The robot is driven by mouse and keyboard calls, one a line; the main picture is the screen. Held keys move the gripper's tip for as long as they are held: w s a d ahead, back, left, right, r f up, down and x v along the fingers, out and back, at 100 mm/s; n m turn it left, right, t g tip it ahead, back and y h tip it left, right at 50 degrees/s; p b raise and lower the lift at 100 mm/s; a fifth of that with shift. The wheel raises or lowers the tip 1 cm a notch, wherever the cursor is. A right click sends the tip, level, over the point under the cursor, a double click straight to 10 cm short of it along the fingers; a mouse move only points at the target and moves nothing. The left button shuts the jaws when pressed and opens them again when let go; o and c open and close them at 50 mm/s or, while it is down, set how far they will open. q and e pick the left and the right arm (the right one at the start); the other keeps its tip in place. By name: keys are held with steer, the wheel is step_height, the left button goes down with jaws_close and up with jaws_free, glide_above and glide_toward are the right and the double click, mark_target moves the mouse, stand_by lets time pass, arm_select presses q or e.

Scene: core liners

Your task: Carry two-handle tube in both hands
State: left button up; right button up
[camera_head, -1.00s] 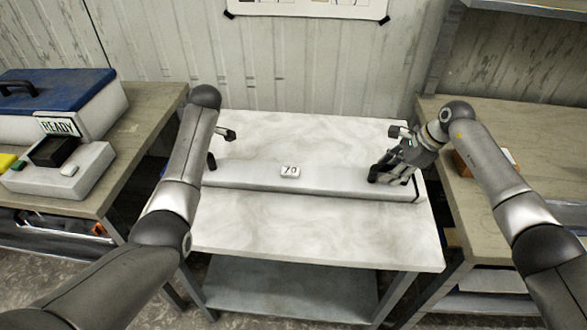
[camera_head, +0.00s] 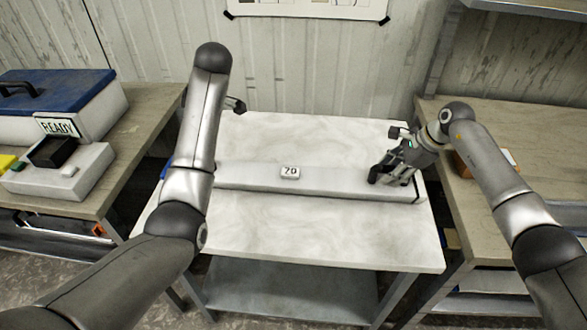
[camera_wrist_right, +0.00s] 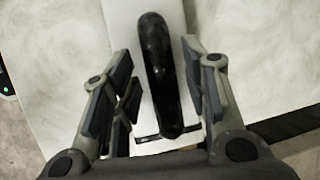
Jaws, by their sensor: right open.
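The tube (camera_head: 320,183) is a long grey-white bar lying across the white table, with a small label reading 70 (camera_head: 290,172) on its top. In the right wrist view, its black handle (camera_wrist_right: 157,70) stands between the fingers of my right gripper (camera_wrist_right: 160,100), which are open with a gap on both sides. In the head view, my right gripper (camera_head: 390,170) is at the tube's right end. My left gripper (camera_head: 236,105) is mostly hidden behind my left arm, with only a fingertip showing above the tube. The tube's left handle is hidden by that arm.
The white table (camera_head: 320,235) has clear room in front of and behind the tube. A left bench (camera_head: 130,130) holds a blue-lidded box (camera_head: 60,95) with a READY sign and a grey button box (camera_head: 60,170). A right bench (camera_head: 480,130) stands close to the table.

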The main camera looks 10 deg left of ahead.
steer(key=shift+r, duration=0.1)
steer(key=shift+d+r, duration=0.2)
steer(key=shift+r, duration=0.1)
arm_select(q)
steer(key=shift+d+r, duration=0.1)
steer(key=shift+r, duration=0.15)
arm_select(e)
steer(key=v, duration=1.1)
arm_select(q)
steer(key=shift+s, duration=0.1)
arm_select(e)
steer(key=shift+s, duration=0.1)
